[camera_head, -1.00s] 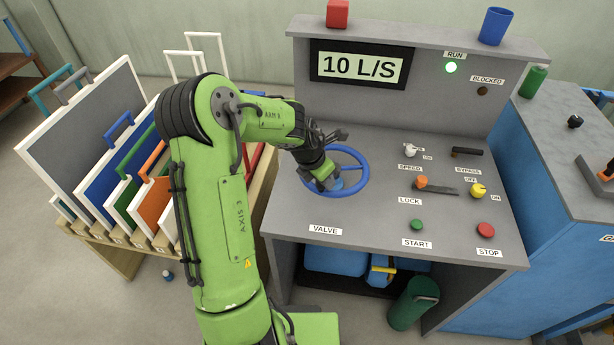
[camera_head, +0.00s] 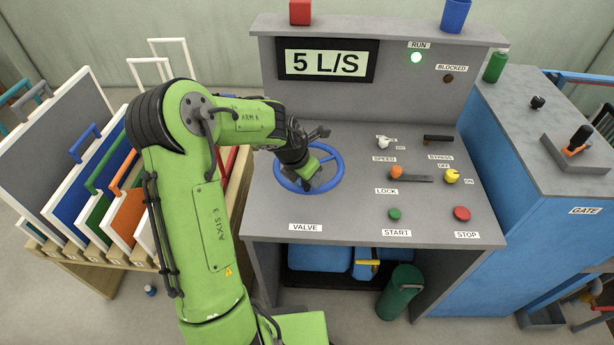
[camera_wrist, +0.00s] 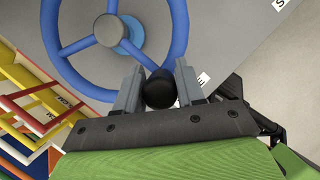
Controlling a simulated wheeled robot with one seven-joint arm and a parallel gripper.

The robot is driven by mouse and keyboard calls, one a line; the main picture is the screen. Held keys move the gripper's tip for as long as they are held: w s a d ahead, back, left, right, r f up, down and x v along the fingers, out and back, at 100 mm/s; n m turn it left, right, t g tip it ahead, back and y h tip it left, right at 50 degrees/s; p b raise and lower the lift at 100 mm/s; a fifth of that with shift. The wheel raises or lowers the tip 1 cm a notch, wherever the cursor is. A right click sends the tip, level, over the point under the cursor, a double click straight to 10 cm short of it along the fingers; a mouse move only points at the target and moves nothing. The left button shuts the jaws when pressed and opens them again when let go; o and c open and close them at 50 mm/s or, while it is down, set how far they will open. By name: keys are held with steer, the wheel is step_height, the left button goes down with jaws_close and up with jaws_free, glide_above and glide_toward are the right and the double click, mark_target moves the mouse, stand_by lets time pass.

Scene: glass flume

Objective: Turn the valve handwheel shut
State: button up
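The valve handwheel (camera_head: 341,165) is a blue ring with spokes on the grey console top, above the VALVE label (camera_head: 305,227). In the wrist view the handwheel (camera_wrist: 178,35) shows its rim, spokes and hub, with a black round knob (camera_wrist: 160,90) at the near rim. My gripper (camera_head: 316,180) is at the near side of the wheel and hides part of it. In the wrist view my gripper (camera_wrist: 159,84) has one finger on each side of the knob, closed against it. The display (camera_head: 325,62) reads 5 L/S.
The RUN lamp (camera_head: 416,57) is lit green; the BLOCKED lamp (camera_head: 448,78) is dark. A rack of panels (camera_head: 75,205) stands at left.

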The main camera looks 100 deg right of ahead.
steer(key=o, duration=0.3)
steer(key=shift+s+d, duration=0.2)
steer(key=shift+d, duration=0.05)
steer(key=shift+o, duration=0.2)
steer(key=shift+w, duration=0.1)
steer(key=shift+a+r, duration=0.1)
steer(key=p+v, duration=0.2)
steer(key=v, duration=1.3)
steer(key=shift+r, duration=0.3)
